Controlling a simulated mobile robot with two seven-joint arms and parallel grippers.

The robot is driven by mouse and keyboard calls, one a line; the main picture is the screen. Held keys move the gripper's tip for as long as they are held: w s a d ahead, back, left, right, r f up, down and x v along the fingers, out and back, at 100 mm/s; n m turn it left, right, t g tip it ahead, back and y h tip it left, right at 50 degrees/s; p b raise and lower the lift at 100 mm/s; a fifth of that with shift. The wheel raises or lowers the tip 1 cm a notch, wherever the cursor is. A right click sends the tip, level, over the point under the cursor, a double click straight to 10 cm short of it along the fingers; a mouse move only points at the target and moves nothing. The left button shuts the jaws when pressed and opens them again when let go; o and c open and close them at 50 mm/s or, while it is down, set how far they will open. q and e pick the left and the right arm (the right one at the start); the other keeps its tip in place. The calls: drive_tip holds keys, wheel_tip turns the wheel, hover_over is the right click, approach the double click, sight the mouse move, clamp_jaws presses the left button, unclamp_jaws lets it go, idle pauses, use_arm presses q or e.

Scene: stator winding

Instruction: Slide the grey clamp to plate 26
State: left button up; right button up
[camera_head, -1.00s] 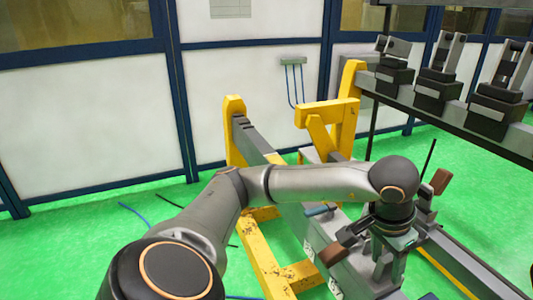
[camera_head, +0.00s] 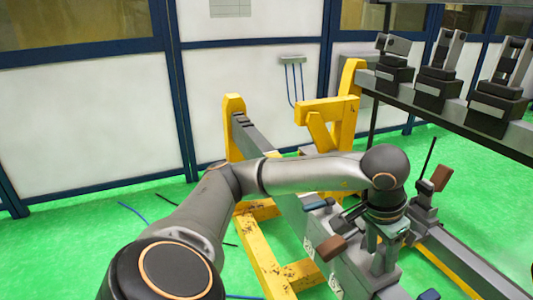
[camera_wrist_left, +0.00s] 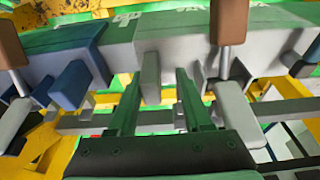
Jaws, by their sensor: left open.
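A grey clamp body (camera_head: 384,260) with a brown handle (camera_head: 331,248) stands on the grey beam in the head view, partly covered by my gripper. My left gripper (camera_head: 374,236) is just above and beside it. In the left wrist view its green fingers (camera_wrist_left: 157,95) are open, with a narrow grey upright block (camera_wrist_left: 150,76) showing between them; I cannot tell whether they touch it. A brown handle on a metal rod (camera_wrist_left: 229,22) rises right of the fingers. White plate labels (camera_head: 309,247) show on the beam side, but I cannot read their numbers. My right gripper is out of view.
A blue clamp part (camera_wrist_left: 78,62) is left of the fingers. Another brown-handled clamp (camera_head: 426,195) stands on the right-hand rail. Yellow supports (camera_head: 335,115) rise behind, and a dark rack (camera_head: 455,112) with several clamp-like fixtures hangs upper right.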

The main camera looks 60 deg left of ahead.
use_arm(q)
drive_tip(key=b, duration=0.2)
approach(351, 222)
drive_tip(key=d+f, duration=0.1)
drive_tip(key=s+d+f, duration=0.1)
drive_tip(key=f, duration=0.1)
drive_tip(key=d+f, duration=0.1)
drive_tip(key=f, duration=0.1)
drive_tip(key=shift+s+d+f, duration=0.1)
drive_tip(key=shift+s+d, duration=0.1)
drive_tip(key=shift+w+a+b, duration=0.2)
drive_tip(key=shift+a+b, duration=0.15)
drive_tip(key=shift+a, duration=2.6)
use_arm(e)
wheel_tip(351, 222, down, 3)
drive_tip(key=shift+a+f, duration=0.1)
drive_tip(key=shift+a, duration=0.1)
